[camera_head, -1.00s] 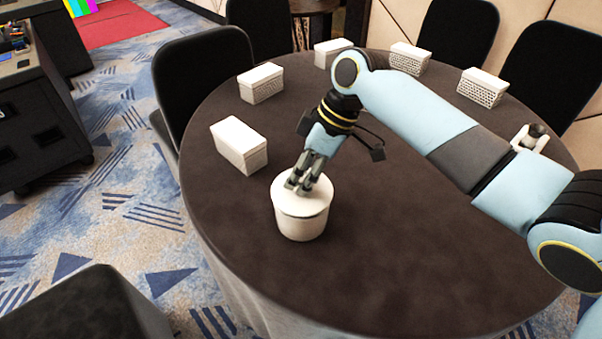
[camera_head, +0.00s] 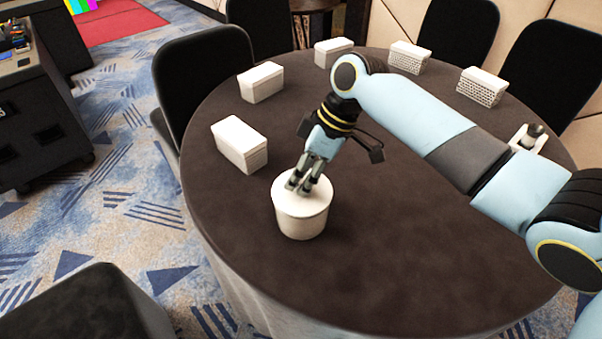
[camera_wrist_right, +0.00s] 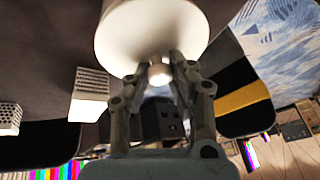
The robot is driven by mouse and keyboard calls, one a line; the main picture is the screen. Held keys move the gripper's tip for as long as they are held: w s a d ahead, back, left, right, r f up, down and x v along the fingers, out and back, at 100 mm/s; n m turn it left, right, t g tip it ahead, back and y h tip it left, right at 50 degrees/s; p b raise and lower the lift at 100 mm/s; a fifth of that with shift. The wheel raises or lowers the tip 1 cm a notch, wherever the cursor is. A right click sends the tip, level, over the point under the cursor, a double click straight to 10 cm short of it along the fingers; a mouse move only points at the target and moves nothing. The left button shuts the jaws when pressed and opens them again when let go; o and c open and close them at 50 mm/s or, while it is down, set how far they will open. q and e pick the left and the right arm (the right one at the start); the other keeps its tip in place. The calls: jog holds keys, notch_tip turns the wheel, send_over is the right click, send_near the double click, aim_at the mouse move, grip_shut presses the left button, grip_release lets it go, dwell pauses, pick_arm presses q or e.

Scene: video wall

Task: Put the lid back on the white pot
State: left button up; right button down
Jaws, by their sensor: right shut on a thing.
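The white pot (camera_head: 300,219) stands upright on the dark round table. The white lid (camera_head: 321,192) lies over the pot's mouth, looks level, and shows no clear gap at the rim. My right gripper (camera_head: 300,186) is above the lid, shut on its knob. In the right wrist view, the fingers of my right gripper (camera_wrist_right: 159,72) close around the pale knob (camera_wrist_right: 159,75) under the broad white lid (camera_wrist_right: 140,38). The fingers hide part of the knob and lid top. My left gripper is not in view.
White boxes (camera_head: 240,144) stand along the table's left and far edges. A small white holder with a dark item (camera_head: 529,138) is at the right. Black chairs (camera_head: 200,85) surround the table (camera_head: 400,270). The table front is clear.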

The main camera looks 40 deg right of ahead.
dwell(0.4)
jog(key=c, duration=0.6)
grip_release()
jog(key=shift+r, duration=0.1)
notch_tip(320, 180, up, 7)
jog(key=p, duration=0.7)
jog(key=shift+p, duration=0.4)
grip_shut()
dwell(0.4)
